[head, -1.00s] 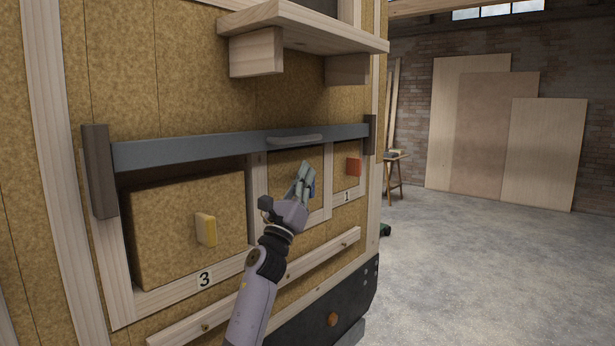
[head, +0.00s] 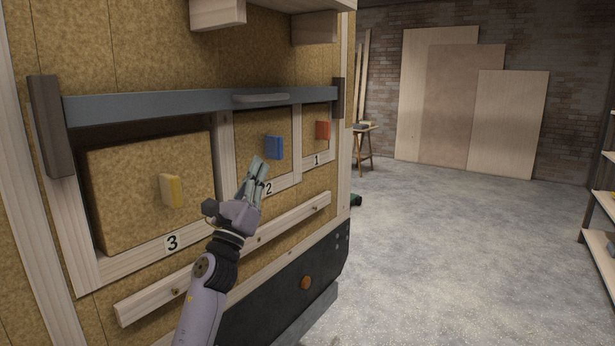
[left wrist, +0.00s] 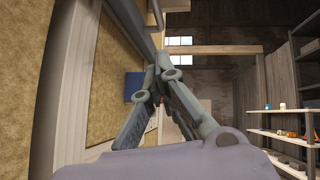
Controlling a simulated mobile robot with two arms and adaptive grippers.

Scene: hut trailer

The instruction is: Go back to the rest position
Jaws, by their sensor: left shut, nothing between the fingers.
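My left gripper (head: 257,172) is shut and empty in the head view. It is in front of the trailer wall, just below the blue handle (head: 274,147) of the door numbered 2, and looks apart from it. In the left wrist view my left gripper's fingers (left wrist: 157,75) meet at their tips, with the blue handle (left wrist: 134,87) behind them to the left. My right gripper is in neither view.
The trailer wall has a yellow handle (head: 172,190) at door 3 and a red handle (head: 322,130) at door 1. A grey bar (head: 190,103) crosses above the doors. A wooden rail (head: 230,256) runs below. Shelves (head: 604,205) stand at the right. The concrete floor (head: 440,250) between is clear.

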